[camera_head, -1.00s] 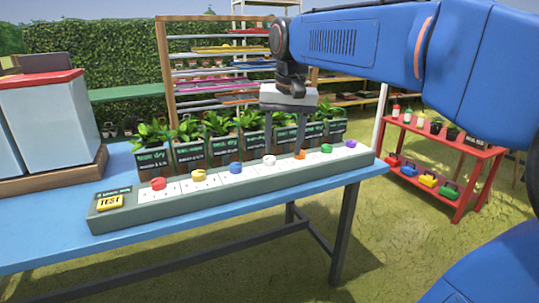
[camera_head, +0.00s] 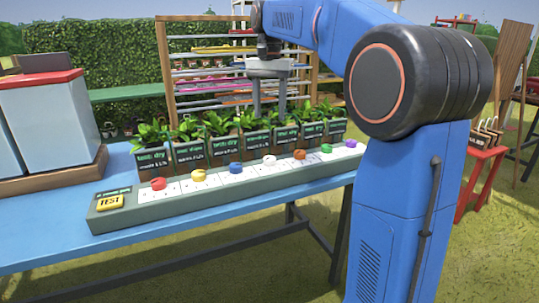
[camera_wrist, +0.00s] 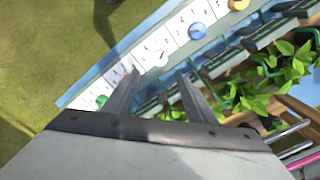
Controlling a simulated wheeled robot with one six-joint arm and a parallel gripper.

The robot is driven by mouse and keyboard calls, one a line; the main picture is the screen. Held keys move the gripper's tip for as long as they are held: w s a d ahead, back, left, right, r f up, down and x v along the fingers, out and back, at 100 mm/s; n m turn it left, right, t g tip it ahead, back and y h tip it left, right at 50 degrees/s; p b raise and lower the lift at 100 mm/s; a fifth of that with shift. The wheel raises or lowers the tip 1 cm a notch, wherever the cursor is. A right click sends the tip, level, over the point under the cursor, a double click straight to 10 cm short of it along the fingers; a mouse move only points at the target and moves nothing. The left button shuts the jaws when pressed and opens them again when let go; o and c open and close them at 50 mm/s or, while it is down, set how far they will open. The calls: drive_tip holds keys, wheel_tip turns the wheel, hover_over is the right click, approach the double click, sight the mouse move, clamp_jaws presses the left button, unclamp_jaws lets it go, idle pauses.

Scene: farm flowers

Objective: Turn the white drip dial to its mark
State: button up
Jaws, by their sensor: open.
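The white dial (camera_head: 269,160) sits in the middle of a row of coloured dials on a long grey control panel (camera_head: 150,212). In the wrist view the white dial (camera_wrist: 158,58) shows between and beyond my fingertips, apart from both. White scale cards with small marks lie under the dials. The white dial's pointer and its target mark are too small to read.
The orange dial (camera_head: 300,154) and blue dial (camera_head: 236,168) flank the white one. Potted plants (camera_head: 222,138) with dark signs stand close behind the panel. A yellow TEST button (camera_head: 110,202) is at the panel's left end. My arm hides part of the blue table's right end.

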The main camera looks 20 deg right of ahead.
sight(270, 157)
wheel_tip(270, 157, down, 15)
drive_tip(key=shift+f, duration=0.15)
idle(0.4)
drive_tip(key=shift+c, duration=0.2)
drive_tip(key=c, duration=1)
